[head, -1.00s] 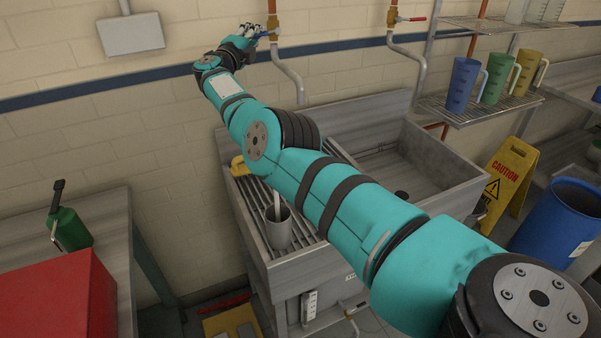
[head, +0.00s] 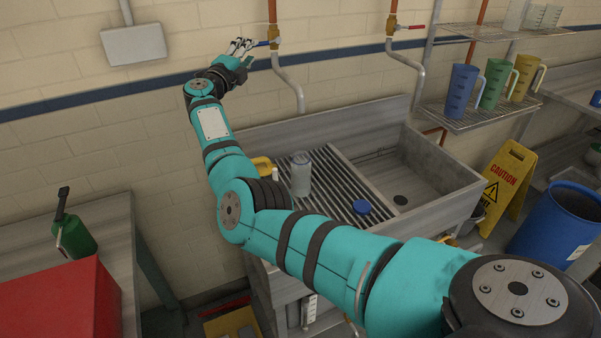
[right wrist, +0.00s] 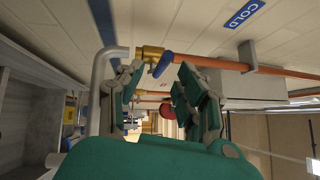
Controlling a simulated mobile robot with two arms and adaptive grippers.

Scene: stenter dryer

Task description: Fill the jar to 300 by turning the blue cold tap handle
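The blue cold tap handle (head: 264,43) sticks out to the left of a brass valve on the copper pipe at the wall; it also shows in the right wrist view (right wrist: 163,64). My right gripper (head: 241,48) is just left of the handle. In the right wrist view its fingers (right wrist: 160,92) are spread, with the handle beyond and between their tips; I cannot tell whether they touch it. A clear jar (head: 300,174) stands upright on the slatted rack below the grey spout pipe (head: 290,78). Its level and marks are too small to read. My left gripper is out of view.
A red-handled tap (head: 408,27) is on the second pipe to the right. A blue round item (head: 362,207) and a yellow object (head: 262,164) lie on the rack. The sink basin (head: 430,170) is right. Coloured jugs (head: 462,92) stand on a wire shelf.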

